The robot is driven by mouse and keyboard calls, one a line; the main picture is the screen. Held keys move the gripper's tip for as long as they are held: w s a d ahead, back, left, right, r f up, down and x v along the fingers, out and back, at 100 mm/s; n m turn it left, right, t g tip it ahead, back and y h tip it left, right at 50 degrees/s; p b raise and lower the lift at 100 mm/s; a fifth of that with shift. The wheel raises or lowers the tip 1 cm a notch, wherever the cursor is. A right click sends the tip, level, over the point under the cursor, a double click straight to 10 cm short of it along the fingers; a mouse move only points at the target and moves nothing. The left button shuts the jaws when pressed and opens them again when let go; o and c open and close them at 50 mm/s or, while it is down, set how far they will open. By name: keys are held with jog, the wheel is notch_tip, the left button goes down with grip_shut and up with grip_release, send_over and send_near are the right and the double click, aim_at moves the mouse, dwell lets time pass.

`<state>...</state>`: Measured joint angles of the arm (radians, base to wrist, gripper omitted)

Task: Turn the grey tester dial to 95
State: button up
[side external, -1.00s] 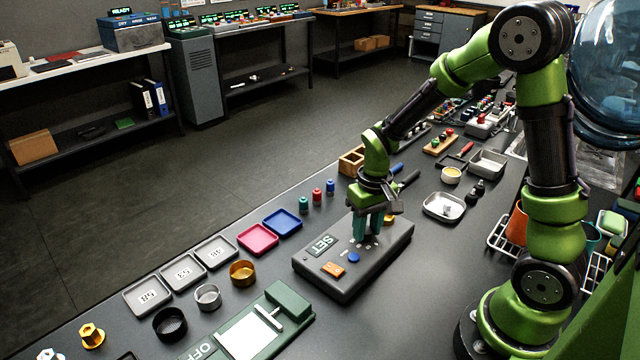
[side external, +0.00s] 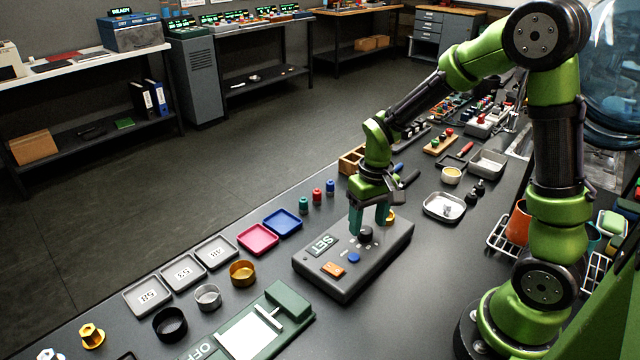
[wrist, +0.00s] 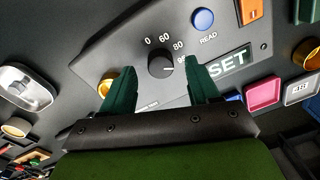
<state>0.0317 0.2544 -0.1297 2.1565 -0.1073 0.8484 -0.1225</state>
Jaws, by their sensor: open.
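The tester (side external: 312,268) is a dark grey box on the bench with a SET display. Its dial (side external: 365,234) is a dark round knob; it also shows in the wrist view (wrist: 160,66). The scale reads 0, 60, 80 and a partly hidden number starting with 9. A small light mark on the knob appears turned toward that last number, but is too small to read exactly. My gripper (side external: 369,226) is open above the dial, its green fingers either side and apart from it; in the wrist view the fingertips (wrist: 163,62) flank the knob.
The tester also has a blue READ button (side external: 353,257) and an orange switch (side external: 333,269). A brass-coloured round part (side external: 390,216) sits at its far end. Blue (side external: 283,222) and pink (side external: 258,239) trays lie to the left. A metal tray (side external: 444,206) stands to the right.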

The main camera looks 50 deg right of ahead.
aim_at(369, 229)
notch_tip(369, 229, up, 15)
jog(key=shift+d, duration=0.3)
jog(key=shift+f, duration=0.1)
jog(key=s+a+r+t+y, duration=0.1)
jog(key=s+a+r+t, duration=0.2)
jog(key=s+a+t, duration=0.4)
jog(key=shift+s+a, duration=0.5)
jog(key=shift+s, duration=0.75)
